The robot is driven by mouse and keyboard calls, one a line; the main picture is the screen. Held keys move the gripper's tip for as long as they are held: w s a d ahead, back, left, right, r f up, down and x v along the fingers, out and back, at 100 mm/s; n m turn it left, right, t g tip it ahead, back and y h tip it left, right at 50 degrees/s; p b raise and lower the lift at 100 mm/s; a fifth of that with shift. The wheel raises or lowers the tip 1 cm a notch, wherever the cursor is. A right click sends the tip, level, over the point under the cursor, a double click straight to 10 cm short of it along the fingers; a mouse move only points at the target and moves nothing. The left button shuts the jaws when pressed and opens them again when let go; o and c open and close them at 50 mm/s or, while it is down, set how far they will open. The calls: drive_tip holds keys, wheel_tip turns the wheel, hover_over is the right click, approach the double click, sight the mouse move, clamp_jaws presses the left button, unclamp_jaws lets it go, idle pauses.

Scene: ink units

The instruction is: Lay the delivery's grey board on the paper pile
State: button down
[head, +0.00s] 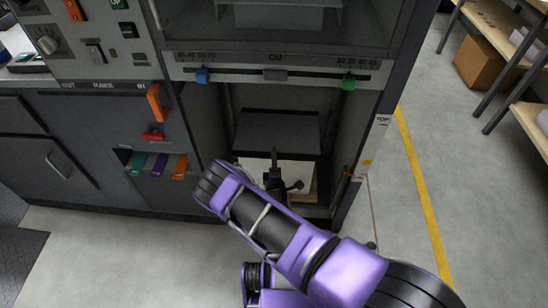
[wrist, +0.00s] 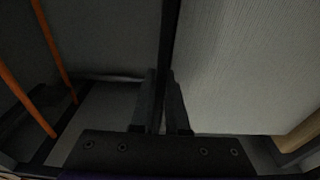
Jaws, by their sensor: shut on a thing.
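My gripper (head: 275,165) reaches into the open bay of the machine and is shut. In the wrist view its two dark fingers (wrist: 163,105) close on a thin dark strip, which I take to be the grey board (wrist: 169,35) seen edge-on. The paper pile (head: 250,167) is pale and lies low in the bay, partly hidden by my gripper and arm. A pale, finely textured surface fills the right of the wrist view, probably the pile (wrist: 250,70). I cannot tell whether the board touches the pile.
Bay walls stand close on both sides. Orange bars (wrist: 22,100) show in the wrist view.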

drive_tip(key=shift+f, duration=0.35)
drive_tip(key=c, duration=1.3)
unclamp_jaws()
drive_tip(key=shift+c, duration=0.2)
drive_tip(key=o, duration=0.4)
drive_tip(key=shift+r, duration=0.15)
drive_tip(key=s, duration=0.4)
drive_tip(key=s+p, duration=0.1)
drive_tip(key=s, duration=0.3)
drive_tip(key=s+d, duration=0.1)
drive_tip(key=s, duration=0.3)
drive_tip(key=shift+w, duration=0.1)
